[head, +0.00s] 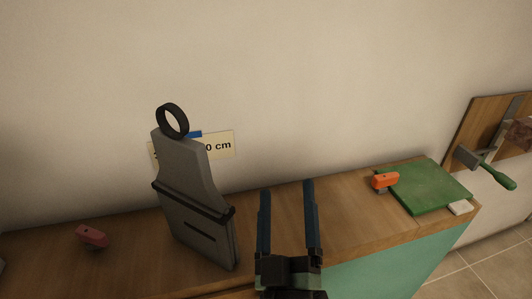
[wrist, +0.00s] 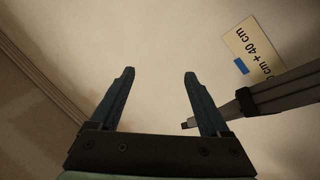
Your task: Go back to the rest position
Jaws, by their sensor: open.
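My gripper (head: 287,186) is open, its two dark blue fingers apart with nothing between them. In the head view it is above the wooden bench top (head: 345,218), to the right of a grey tool-shaped piece with a black ring on top (head: 188,185). In the wrist view my gripper (wrist: 160,72) points toward the bare wall. Part of a grey bar-like thing (wrist: 285,92) shows there to the right of the fingers, apart from the right one as far as I can tell.
A paper label (head: 220,145) is on the wall behind the grey piece. A red block-like thing (head: 92,236) lies at the left. An orange-handled tool (head: 385,181) and a green board (head: 430,186) lie at the right. A green-handled tool (head: 490,169) is by a wooden panel (head: 478,115).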

